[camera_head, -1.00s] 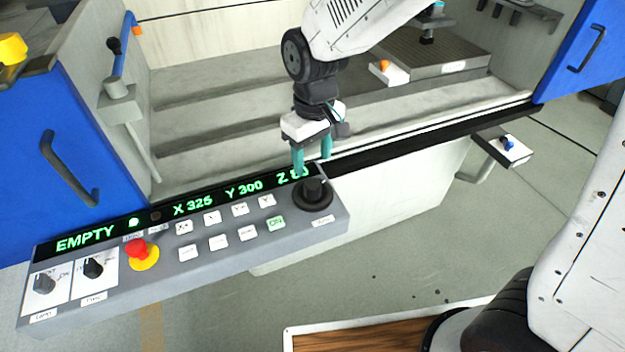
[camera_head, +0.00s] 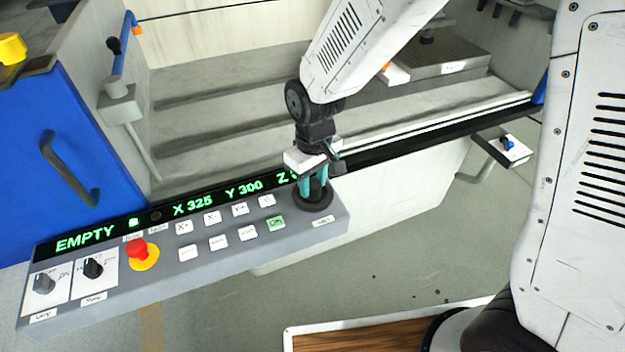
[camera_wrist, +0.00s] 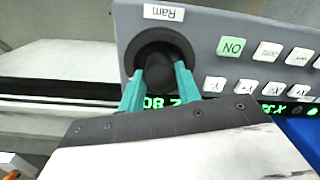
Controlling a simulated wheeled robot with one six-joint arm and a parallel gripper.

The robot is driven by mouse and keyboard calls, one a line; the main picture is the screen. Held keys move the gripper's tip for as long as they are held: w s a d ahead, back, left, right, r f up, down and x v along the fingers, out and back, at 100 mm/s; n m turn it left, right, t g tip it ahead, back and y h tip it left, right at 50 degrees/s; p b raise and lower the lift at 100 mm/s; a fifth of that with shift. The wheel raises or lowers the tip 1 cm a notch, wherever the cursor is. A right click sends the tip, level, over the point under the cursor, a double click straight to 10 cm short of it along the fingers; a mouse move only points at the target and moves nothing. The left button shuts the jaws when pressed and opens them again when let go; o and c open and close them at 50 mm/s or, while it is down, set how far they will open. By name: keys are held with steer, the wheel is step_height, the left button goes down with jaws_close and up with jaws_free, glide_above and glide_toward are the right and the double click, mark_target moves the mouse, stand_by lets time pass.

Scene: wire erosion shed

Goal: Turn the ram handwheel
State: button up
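The ram handwheel (camera_head: 314,200) is a dark round knob at the right end of the grey control panel (camera_head: 330,232). In the wrist view the handwheel (camera_wrist: 158,50) sits below a white label reading "Ram". My gripper (camera_head: 313,190) points down over it with teal fingers. In the wrist view my gripper's fingertips (camera_wrist: 160,78) stand apart, one on each side of the central hub. I cannot tell whether they touch the hub. The fingers hide part of the handwheel in the head view.
A lit green ON key (camera_head: 277,223) and several white keys lie left of the handwheel. A red stop button (camera_head: 137,250) and two selector knobs are farther left. The display (camera_head: 190,208) runs along the panel's back edge. A dark rail (camera_head: 420,143) lies behind, right of the panel.

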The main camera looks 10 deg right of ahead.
steer(key=shift+c, duration=0.6)
steer(key=shift+m, duration=0.3)
steer(key=m, duration=0.2)
steer(key=shift+m, duration=2.6)
steer(key=o, duration=1)
steer(key=shift+c, duration=0.2)
